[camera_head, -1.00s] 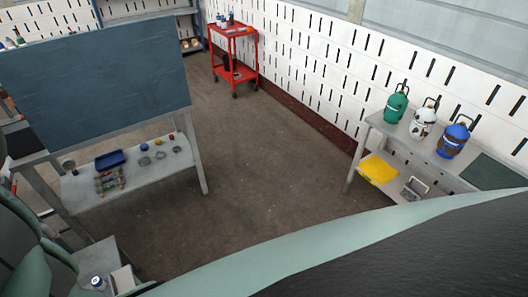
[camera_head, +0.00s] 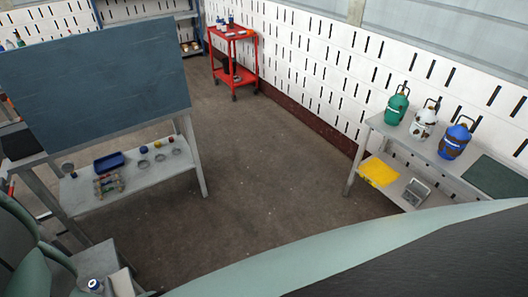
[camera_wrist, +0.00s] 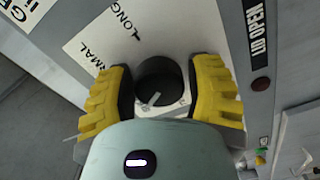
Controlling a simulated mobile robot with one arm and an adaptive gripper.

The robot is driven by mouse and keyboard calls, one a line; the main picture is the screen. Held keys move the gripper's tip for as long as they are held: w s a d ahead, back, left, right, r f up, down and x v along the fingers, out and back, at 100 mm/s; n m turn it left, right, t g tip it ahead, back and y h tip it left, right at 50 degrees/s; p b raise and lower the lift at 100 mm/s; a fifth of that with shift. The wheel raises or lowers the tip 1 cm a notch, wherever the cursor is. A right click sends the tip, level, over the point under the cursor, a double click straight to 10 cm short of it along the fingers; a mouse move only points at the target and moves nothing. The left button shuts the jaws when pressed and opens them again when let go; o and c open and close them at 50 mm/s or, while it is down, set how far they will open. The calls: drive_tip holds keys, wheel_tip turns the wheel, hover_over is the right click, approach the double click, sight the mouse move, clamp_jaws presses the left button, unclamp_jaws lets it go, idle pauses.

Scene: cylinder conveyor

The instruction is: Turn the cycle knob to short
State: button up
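The cycle knob (camera_wrist: 160,77), dark and round with a white pointer mark, sits on a white dial panel (camera_wrist: 92,40) in the wrist view. The pointer mark lies slanted across the knob's lower part. The word LONG is printed above left of the knob and part of NORMAL to its left. The knob and gripper cannot be made out in the head view.
In the head view, a red cart (camera_head: 234,84) stands far back, a bench with canisters (camera_head: 454,141) is at right, and a shelf below a dark board (camera_head: 95,85) is at left. Open floor lies between.

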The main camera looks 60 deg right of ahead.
drive_tip(key=o, duration=0.3)
drive_tip(key=shift+o, duration=0.2)
drive_tip(key=shift+d, duration=0.15)
drive_tip(key=v, duration=1.2)
